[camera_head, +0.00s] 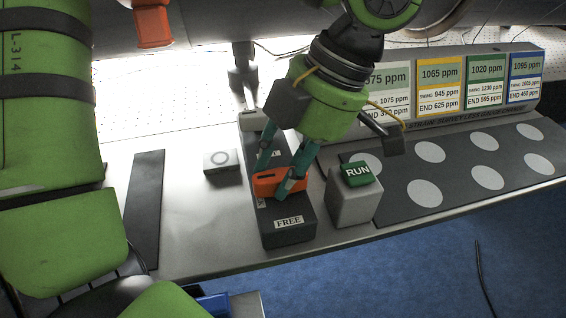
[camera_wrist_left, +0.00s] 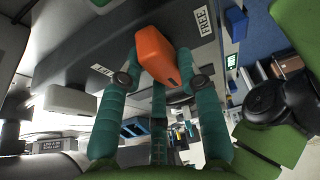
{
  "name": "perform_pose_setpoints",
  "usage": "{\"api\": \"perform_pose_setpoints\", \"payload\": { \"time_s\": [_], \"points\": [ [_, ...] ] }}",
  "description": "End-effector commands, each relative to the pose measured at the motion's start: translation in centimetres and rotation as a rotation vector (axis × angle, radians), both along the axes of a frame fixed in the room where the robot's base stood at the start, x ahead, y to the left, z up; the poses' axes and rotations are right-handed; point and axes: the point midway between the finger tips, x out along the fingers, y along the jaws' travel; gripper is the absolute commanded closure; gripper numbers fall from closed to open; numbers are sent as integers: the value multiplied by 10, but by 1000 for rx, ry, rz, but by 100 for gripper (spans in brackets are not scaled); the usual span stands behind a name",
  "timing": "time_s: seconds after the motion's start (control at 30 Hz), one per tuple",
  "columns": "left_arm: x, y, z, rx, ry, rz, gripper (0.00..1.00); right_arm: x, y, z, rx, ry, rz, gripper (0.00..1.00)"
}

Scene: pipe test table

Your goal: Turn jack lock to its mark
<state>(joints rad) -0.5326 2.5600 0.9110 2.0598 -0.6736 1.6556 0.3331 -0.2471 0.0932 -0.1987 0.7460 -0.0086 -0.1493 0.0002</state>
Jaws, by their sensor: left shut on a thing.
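The jack lock is an orange handle (camera_head: 267,183) on a dark block (camera_head: 288,238) with a FREE label at its near end and other labels partly covered. The handle lies crosswise on the block, its left end toward the left edge. My left gripper (camera_head: 279,178) reaches down from above, its teal fingers shut on the handle. The left wrist view also shows the orange handle (camera_wrist_left: 158,55) between the teal fingers, with the FREE label (camera_wrist_left: 202,20) beyond it to the upper right. My right gripper is in neither view.
A grey box with a green RUN button (camera_head: 358,174) stands close right of the block. A dark pad with pale discs (camera_head: 429,153) and a panel of ppm cards (camera_head: 440,88) fill the right.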

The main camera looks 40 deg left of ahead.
Motion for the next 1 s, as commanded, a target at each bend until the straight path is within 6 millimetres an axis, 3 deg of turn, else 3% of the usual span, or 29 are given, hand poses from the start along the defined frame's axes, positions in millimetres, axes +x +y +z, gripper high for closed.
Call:
{"api": "perform_pose_setpoints", "payload": {
  "time_s": [0.07, 0.1, 0.17, 0.57, 1.0],
  "points": [
    [0, 0, 0, -1, -1, -3, 98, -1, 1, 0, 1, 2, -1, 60],
    [1, 0, 0, -1, -1, -3, 61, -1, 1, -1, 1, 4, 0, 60],
    [0, 0, 0, -1, -2, -2, 38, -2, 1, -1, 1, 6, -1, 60],
    [1, 0, 4, -2, -3, 1, 38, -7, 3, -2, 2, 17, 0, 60],
    [1, 0, 79, -4, -3, -1, 38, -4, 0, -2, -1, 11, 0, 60]
  ]
}}
